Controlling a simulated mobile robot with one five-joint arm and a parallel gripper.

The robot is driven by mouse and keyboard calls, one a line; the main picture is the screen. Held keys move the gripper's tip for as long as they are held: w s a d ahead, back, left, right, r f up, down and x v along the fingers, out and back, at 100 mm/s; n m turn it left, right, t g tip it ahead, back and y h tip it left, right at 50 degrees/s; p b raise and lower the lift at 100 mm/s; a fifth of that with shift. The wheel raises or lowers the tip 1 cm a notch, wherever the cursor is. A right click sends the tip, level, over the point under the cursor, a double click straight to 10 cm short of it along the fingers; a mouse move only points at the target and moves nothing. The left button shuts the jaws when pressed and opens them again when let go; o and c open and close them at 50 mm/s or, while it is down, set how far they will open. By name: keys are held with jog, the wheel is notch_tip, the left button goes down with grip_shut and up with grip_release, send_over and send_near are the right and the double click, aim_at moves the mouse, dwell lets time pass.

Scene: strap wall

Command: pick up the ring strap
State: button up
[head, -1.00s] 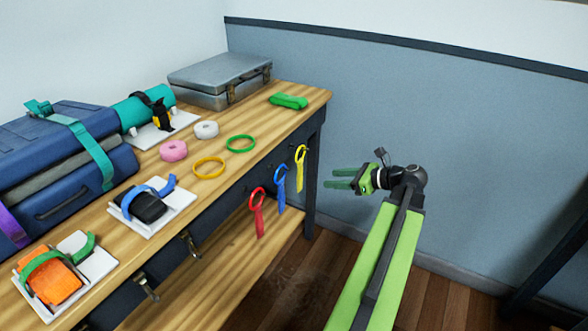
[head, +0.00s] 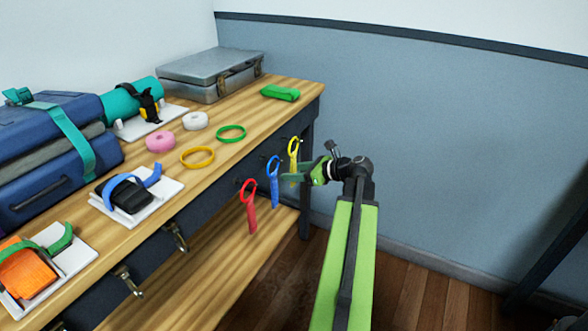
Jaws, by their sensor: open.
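Three straps with ring-shaped tops hang from the table's front edge: a red strap (head: 251,216), a blue strap (head: 275,191) and a yellow strap (head: 293,158). The picture does not tell which one is the ring strap. My gripper (head: 292,178) is open, its green fingers pointing left. Its fingertips overlap the lower end of the yellow strap in the picture, just right of the blue strap. I cannot tell whether they touch the yellow strap. The yellow strap's lowest end is hidden behind the fingers.
On the wooden table lie a green ring (head: 231,141), a yellow ring (head: 197,167), pink (head: 160,143) and white (head: 195,121) rolls and a folded green strap (head: 280,93).

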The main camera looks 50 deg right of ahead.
jog(key=x, duration=0.3)
jog(key=shift+w+f+b, duration=0.1)
jog(key=shift+b, duration=0.25)
grip_shut()
